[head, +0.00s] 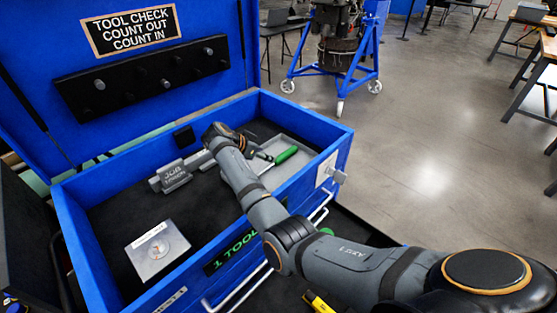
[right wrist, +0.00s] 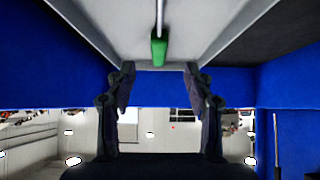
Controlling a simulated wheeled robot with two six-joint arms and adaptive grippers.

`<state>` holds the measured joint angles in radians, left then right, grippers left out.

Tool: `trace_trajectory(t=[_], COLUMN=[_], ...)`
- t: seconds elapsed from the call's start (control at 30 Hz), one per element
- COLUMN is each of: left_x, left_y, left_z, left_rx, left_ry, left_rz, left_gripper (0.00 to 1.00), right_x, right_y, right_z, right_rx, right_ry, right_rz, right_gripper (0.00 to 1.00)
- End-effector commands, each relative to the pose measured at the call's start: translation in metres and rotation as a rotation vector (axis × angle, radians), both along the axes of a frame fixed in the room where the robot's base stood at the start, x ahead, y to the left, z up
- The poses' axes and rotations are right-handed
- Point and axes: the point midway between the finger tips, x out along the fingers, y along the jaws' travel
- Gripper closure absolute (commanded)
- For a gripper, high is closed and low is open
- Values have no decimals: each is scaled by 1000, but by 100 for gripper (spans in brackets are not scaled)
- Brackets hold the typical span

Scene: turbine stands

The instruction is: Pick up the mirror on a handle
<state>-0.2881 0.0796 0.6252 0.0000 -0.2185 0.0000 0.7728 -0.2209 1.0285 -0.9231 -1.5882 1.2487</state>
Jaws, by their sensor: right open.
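A tool with a green handle (head: 287,155) and a thin metal shaft lies in a light grey tray (head: 303,148) inside the blue toolbox. In the right wrist view the green handle (right wrist: 159,48) and shaft lie in line with the gap between my fingers, beyond the fingertips. A mirror head cannot be made out. My right gripper (right wrist: 158,82) is open and empty, with one finger on each side of that line. In the head view my right arm reaches into the box and partly hides the tray and shaft. My left gripper is out of view.
The toolbox's blue walls (head: 95,262) surround the tray, and its lid (head: 215,20) stands open with a black peg rack (head: 140,82). Dark floor around the case is free.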

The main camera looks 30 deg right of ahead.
Motion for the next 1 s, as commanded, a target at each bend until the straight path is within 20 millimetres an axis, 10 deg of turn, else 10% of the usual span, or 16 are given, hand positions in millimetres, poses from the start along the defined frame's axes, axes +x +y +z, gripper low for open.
trace_trajectory(t=[0.2,0.53,1.0], left_x=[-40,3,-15], left_y=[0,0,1], left_z=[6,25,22], left_rx=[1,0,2], left_ry=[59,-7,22], left_rz=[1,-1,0], left_gripper=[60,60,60], right_x=[7,12,19], right_y=[-25,-49,-67], right_z=[-22,-35,-60], right_rx=[-3,-5,0], right_ry=[3,4,1], right_rz=[-2,-3,-1], right_gripper=[47,47,50])
